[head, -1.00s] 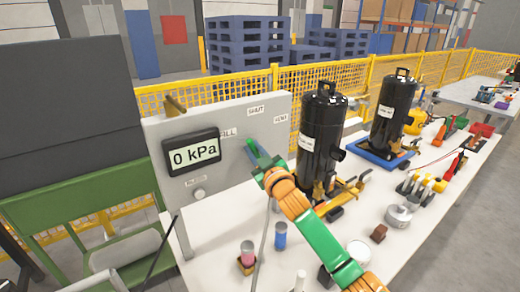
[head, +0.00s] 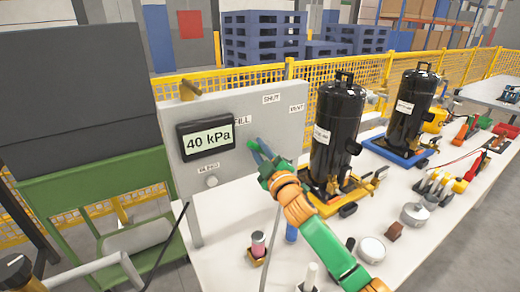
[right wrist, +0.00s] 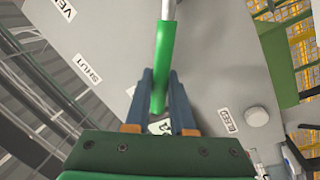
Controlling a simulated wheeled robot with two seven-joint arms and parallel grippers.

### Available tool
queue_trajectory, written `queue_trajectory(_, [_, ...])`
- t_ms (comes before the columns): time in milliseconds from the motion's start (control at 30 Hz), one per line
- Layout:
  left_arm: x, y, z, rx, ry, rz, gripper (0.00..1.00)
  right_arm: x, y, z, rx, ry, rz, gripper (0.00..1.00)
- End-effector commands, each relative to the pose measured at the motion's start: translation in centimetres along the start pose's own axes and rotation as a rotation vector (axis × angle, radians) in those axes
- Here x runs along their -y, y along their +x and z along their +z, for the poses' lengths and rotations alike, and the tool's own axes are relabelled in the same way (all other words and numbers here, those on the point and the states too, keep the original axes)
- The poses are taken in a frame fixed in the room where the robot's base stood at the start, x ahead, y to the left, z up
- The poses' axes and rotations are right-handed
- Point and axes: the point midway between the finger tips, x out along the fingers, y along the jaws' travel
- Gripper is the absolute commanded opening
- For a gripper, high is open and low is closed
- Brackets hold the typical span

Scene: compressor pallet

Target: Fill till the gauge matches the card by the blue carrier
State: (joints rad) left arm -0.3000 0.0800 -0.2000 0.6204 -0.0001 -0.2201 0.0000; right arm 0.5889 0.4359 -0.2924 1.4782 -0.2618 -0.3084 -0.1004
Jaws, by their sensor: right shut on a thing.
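The gauge (head: 208,139) on the grey panel (head: 280,105) reads 40 kPa. My right gripper (head: 262,152) is at the panel, just below and right of the FILL label (head: 242,120). In the right wrist view my right gripper (right wrist: 161,100) is shut around a green lever handle (right wrist: 164,55), whose end lies by a partly hidden label. The blue carrier (head: 380,152) stands farther right under a black compressor (head: 408,110). A white label (head: 404,107) on that compressor is too small to read. I cannot make out a separate card. My left gripper is not in view.
SHUT (head: 271,98) and VENT (head: 297,108) labels sit right of FILL. A nearer black compressor (head: 337,125) stands on a yellow carrier (head: 330,208) beside my arm. Small cups, a white tub (head: 371,249) and tools crowd the white table. A green cart (head: 85,190) stands left.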

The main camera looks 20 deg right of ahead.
Motion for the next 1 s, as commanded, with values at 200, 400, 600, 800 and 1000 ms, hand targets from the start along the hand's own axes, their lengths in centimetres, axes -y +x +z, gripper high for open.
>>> queue_trajectory(200, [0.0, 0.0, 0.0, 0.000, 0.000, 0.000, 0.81, 0.0, 0.0, 0.0, 0.000, 0.000, 0.000, 0.00])
queue_trajectory(400, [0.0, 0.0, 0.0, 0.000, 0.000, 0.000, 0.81, 0.0, 0.0, 0.0, 0.000, 0.000, 0.001, 0.52])
queue_trajectory(600, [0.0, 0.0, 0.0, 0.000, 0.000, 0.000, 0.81, 0.0, 0.0, 0.0, 0.000, 0.001, 0.001, 0.52])
queue_trajectory(800, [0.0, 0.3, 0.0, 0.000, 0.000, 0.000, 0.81, 0.1, -1.3, 0.1, 0.000, 0.000, 0.000, 0.52])
queue_trajectory(1000, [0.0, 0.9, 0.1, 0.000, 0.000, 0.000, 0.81, 0.2, -4.8, 0.2, 0.000, 0.000, -0.002, 0.52])
